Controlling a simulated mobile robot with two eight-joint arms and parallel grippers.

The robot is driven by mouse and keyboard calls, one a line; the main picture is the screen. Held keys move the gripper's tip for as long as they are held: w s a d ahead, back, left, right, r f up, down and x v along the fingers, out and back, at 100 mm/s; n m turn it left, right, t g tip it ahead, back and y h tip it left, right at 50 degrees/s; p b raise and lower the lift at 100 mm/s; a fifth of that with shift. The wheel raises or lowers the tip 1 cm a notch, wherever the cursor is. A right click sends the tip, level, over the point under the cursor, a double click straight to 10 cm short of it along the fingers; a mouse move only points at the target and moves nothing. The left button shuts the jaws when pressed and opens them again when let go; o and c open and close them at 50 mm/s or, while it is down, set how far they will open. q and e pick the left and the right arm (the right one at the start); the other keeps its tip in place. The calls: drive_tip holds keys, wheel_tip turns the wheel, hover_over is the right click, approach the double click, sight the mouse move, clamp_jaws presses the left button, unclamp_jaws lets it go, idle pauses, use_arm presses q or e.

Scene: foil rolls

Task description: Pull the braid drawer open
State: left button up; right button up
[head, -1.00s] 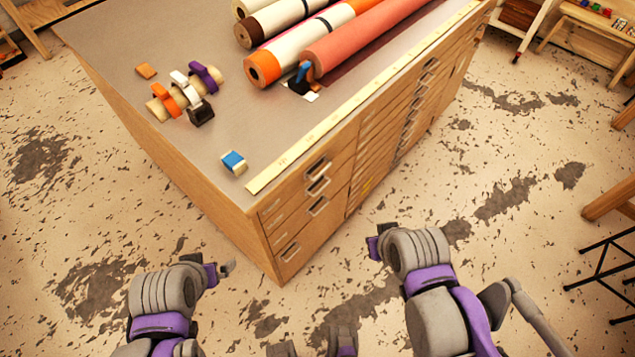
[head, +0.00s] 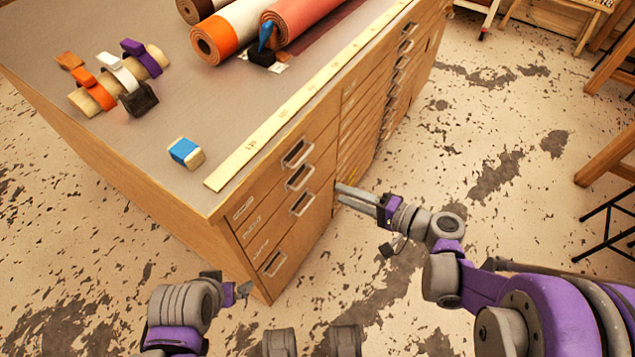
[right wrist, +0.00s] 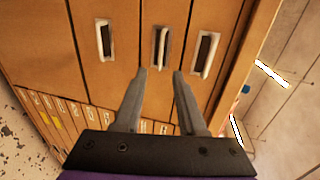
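The wooden cabinet (head: 215,222) has a stack of drawers at its near corner. Their handles show at the upper drawer (head: 296,152), the second (head: 300,177), the third (head: 303,202) and the lowest (head: 274,263). The labels are too small to read, so I cannot tell which is the braid drawer. My right gripper (head: 340,194) is open and empty, just right of these handles. In the right wrist view its fingers (right wrist: 159,75) point toward the drawer fronts, below a middle handle (right wrist: 161,48). My left gripper (head: 243,290) is low by the cabinet corner, its fingers unclear.
More drawers (head: 385,110) run along the front. Floor on the right is mostly clear; wooden legs (head: 610,150) stand at the right edge.

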drive_tip(key=b+x, duration=0.1)
drive_tip(key=x, duration=0.9)
drive_tip(key=shift+a, duration=0.25)
clamp_jaws()
idle(1.0)
